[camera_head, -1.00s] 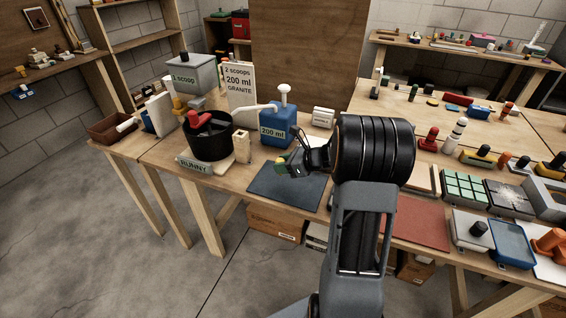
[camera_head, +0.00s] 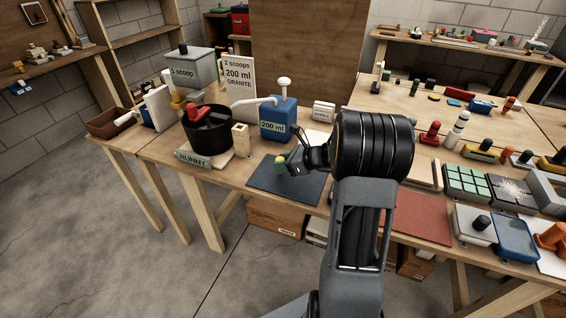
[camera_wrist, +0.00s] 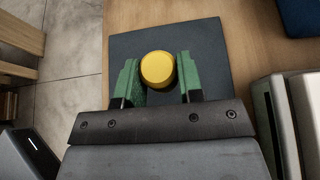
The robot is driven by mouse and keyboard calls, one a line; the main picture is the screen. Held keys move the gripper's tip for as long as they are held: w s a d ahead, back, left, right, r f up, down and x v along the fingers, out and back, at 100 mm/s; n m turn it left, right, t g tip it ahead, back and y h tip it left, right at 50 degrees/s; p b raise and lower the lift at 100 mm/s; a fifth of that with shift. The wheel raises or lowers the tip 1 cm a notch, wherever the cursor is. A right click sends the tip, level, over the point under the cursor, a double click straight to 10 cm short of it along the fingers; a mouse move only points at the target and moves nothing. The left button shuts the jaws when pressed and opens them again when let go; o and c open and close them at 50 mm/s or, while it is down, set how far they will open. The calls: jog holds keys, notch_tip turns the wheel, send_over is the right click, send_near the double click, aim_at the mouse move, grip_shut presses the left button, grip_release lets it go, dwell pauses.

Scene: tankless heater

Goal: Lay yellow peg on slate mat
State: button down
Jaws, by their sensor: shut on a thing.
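The yellow peg (camera_wrist: 158,70) shows its round end in the wrist view, between the two green fingers of my gripper (camera_wrist: 160,78). My gripper (camera_head: 281,162) is shut on the peg, which is a small yellow spot in the head view (camera_head: 279,159). The slate mat (camera_head: 268,181) is a dark sheet on the wooden bench, below my gripper. In the wrist view the mat (camera_wrist: 208,50) lies behind the peg. I cannot tell whether the peg touches the mat. Part of the mat is hidden by my gripper and arm.
A black bucket (camera_head: 206,140), a wooden block (camera_head: 240,140) and a blue 200 ml container (camera_head: 279,122) stand behind and left of the mat. A reddish-brown mat (camera_head: 421,216) lies to the right, past my arm. The bench's front edge is close to the mat.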

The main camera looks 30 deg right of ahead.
jog(key=shift+f, duration=0.3)
jog(key=c, duration=0.7)
grip_release()
jog(key=v, duration=1.3)
jog(key=shift+s+d+r+p, duration=0.2)
jog(key=shift+s+p, duration=0.1)
jog(key=shift+p, duration=0.1)
